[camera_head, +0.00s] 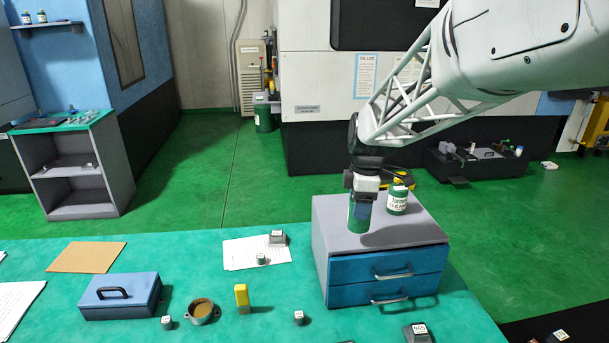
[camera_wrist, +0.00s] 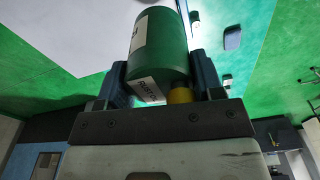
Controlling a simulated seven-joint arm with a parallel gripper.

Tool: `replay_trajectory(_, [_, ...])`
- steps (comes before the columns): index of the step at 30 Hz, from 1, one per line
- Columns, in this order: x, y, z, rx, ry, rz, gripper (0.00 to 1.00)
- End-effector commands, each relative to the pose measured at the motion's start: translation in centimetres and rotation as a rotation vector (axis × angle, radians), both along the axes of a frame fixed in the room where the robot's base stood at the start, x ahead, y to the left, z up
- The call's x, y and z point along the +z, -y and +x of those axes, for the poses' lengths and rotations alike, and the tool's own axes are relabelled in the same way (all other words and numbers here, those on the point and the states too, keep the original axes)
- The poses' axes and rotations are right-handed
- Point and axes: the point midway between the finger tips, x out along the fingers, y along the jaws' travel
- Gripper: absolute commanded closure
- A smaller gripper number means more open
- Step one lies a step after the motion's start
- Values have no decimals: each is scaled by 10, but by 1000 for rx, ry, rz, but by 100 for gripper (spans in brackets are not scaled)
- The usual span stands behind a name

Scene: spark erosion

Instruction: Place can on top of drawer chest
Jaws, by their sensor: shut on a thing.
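My gripper (camera_head: 361,212) is shut on a green can (camera_wrist: 160,50) with white labels, between blue fingers. In the head view the held can (camera_head: 357,222) is mostly hidden by a finger; it is upright over the front-left part of the drawer chest's grey top. I cannot tell whether its base touches the top. The drawer chest (camera_head: 335,222) has blue drawer fronts with metal handles and stands on the green table. A second green can (camera_head: 397,200) with a white label stands on the chest top, just right of and behind my gripper.
The green table (camera_head: 225,309) holds a blue cash box (camera_head: 120,296), a cup of brown liquid (camera_head: 201,312), a yellow block (camera_head: 242,297), papers (camera_head: 240,254) and several small weights. The chest top's right front is clear. A grey shelf (camera_head: 72,168) stands far left.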

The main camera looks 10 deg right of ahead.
Motion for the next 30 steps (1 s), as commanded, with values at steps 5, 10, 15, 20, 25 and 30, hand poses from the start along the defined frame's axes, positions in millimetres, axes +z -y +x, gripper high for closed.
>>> replay_trajectory(5, [-3,2,26,0,0,0,71])
replay_trajectory(10, [-5,3,49,0,0,0,71])
replay_trajectory(15, [-7,5,72,0,0,0,71])
replay_trajectory(20, [-9,7,94,0,0,0,71])
replay_trajectory(25, [-11,8,113,0,1,0,71])
replay_trajectory(30, [-11,9,123,0,1,0,71])
